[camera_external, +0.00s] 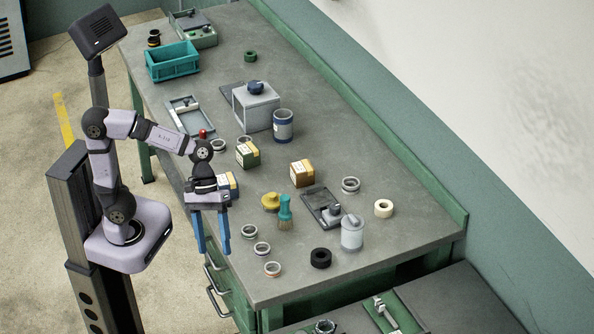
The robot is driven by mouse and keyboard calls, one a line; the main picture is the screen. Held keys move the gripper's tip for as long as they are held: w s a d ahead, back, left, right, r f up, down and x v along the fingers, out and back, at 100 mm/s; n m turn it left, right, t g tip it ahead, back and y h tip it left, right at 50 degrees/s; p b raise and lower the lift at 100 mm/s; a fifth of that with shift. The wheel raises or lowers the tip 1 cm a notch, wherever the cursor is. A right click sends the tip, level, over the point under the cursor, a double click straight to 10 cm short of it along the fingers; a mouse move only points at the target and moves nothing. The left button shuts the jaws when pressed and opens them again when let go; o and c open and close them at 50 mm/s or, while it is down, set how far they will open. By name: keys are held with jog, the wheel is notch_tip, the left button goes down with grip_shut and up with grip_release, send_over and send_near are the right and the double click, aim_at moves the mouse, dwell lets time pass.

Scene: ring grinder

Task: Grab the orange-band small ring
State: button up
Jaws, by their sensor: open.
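Several small metal rings lie on the grey workbench (330,245). The ring nearest the front edge (272,269) shows a faint orange tint, so it looks like the orange-band small ring. Two similar grey rings, one at the middle (262,248) and one farther back (249,231), lie in a row behind it. My gripper (213,250) points down with its two blue fingers apart and nothing between them. It is to the left of the rings, near the bench's left edge. Its height above the bench is hard to tell.
A teal-handled brush (285,214), a yellow knob-like item (270,201) and a black ring (320,258) lie right of the rings. Small boxes, one green (248,155) and one orange-brown (303,173), stand farther back. A white-grey canister (352,232) stands at the right.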

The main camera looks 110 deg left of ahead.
jog(key=w+a+n+t+b, duration=0.1)
jog(key=n, duration=0.1)
jog(key=w+a+n+t+b, duration=0.1)
jog(key=w+n, duration=0.1)
jog(key=w+a+n+t+h+b, duration=0.1)
jog(key=w+n+b, duration=0.1)
jog(key=shift+f, duration=0.3)
jog(key=w+a+r+n+t+b, duration=0.3)
jog(key=w+a+n+t+b, duration=0.15)
jog(key=n, duration=0.25)
send_near(277, 274)
jog(key=shift+s+a+r+g+h+p, duration=0.15)
jog(key=shift+s+a+r+g, duration=0.05)
jog(key=shift+a+r, duration=0.2)
jog(key=shift+s+a+r+g+h+p, duration=0.2)
jog(key=shift+a+r, duration=0.1)
jog(key=shift+a, duration=0.1)
jog(key=shift+f, duration=0.35)
jog(key=shift+b+x, duration=0.4)
jog(key=shift+x, duration=3.3)
jog(key=shift+s, duration=0.1)
jog(key=c, duration=1.1)
